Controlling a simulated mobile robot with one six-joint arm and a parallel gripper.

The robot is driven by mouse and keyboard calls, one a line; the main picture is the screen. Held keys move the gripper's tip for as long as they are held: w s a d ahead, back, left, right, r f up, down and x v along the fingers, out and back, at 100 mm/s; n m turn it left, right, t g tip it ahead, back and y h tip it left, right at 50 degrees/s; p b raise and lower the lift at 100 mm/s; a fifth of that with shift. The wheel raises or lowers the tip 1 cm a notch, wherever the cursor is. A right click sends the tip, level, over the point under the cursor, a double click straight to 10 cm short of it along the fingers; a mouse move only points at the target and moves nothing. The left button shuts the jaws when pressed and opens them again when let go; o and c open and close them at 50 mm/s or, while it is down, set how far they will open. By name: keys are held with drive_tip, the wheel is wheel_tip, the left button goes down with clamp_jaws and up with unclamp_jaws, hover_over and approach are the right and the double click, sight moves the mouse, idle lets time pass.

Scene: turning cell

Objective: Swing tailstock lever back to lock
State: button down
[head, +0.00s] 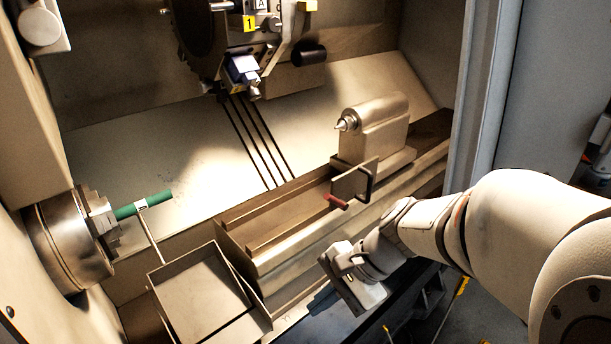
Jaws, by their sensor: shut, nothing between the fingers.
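The grey tailstock (380,130) stands on the lathe bed at the right of the head view, its pointed centre facing left. Below its front is a squarish plate (352,181) with a dark bent bar at its right edge. A lever with a dark red grip (336,201) sticks out to the left at the plate's lower edge. My gripper (323,299) is in front of the bed, below the lever and clear of it. It is shut and empty, pointing down and left; its fingertips are small and dark here.
A chuck (72,243) holding a green bar (143,204) is at the left. An open tray (205,290) stands at the front of the bed. A tool turret (250,45) hangs at the top. The door frame (485,95) stands at the right. Space between gripper and lever looks free.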

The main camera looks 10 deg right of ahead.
sight(334, 200)
drive_tip(key=w+a+f+m+t+y+b, duration=0.1)
drive_tip(key=w+f+m+t+y+b, duration=0.15)
drive_tip(key=w+m+y, duration=0.4)
drive_tip(key=w+d+f+m+t+h+b, duration=0.25)
drive_tip(key=w+d+m+t, duration=0.4)
drive_tip(key=m, duration=0.35)
drive_tip(key=w+d+f+m+t+h+b, duration=0.2)
drive_tip(key=w+d+f+m+t+b, duration=0.15)
drive_tip(key=w+d+m+t, duration=0.55)
drive_tip(key=w+a+r+m+g+p, duration=0.1)
drive_tip(key=w+a+r+g, duration=0.1)
drive_tip(key=w+a, duration=0.3)
drive_tip(key=shift+w+a+r+g, duration=0.2)
drive_tip(key=shift+w+r+g, duration=0.15)
drive_tip(key=shift+w, duration=1)
drive_tip(key=shift+m, duration=0.25)
